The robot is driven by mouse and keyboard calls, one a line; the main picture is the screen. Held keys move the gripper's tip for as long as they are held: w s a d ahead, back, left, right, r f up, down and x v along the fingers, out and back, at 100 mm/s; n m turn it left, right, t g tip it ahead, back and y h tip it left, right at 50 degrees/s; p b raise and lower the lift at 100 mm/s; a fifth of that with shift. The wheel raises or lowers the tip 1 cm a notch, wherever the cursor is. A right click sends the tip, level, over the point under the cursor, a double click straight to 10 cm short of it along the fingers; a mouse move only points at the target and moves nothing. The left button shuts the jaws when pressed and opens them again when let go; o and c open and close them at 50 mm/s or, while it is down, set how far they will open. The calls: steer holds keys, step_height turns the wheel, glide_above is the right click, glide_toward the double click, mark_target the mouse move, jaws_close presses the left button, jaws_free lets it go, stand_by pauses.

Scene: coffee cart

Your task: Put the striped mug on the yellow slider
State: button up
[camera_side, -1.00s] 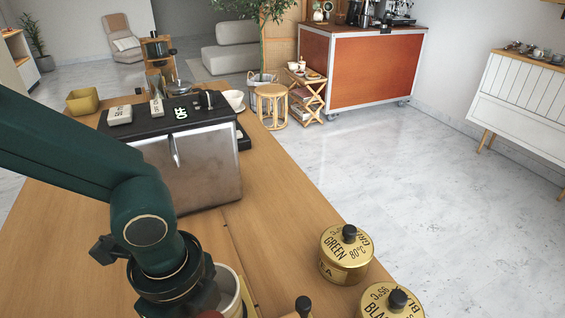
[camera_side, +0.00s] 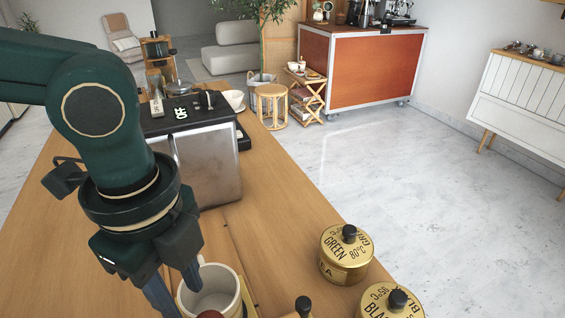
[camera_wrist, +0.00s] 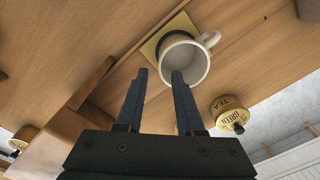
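A cream mug (camera_side: 219,276) stands near the bottom of the side view. In the wrist view the mug (camera_wrist: 198,66) stands on the yellow slider (camera_wrist: 150,48), its mouth facing the camera and its handle at upper right. A dark band shows near its base; I cannot make out more stripes. A strip of the slider (camera_side: 249,299) shows right of the mug in the side view. My gripper (camera_side: 176,284) is left of the mug in that view.
The gold green-tea canister (camera_side: 345,258) and another gold canister (camera_side: 388,303) stand to the right. A wooden bar (camera_wrist: 90,83) lies left of the slider. The counter (camera_side: 265,215) between machine and canisters is clear.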

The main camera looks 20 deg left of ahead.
step_height(320, 180, up, 3)
steer(key=shift+f, duration=0.2)
steer(key=s+a+n+t, duration=0.3)
steer(key=a+n+t, duration=0.2)
steer(key=a+n, duration=1.2)
steer(key=shift+r+n, duration=0.35)
steer(key=shift+n, duration=0.15)
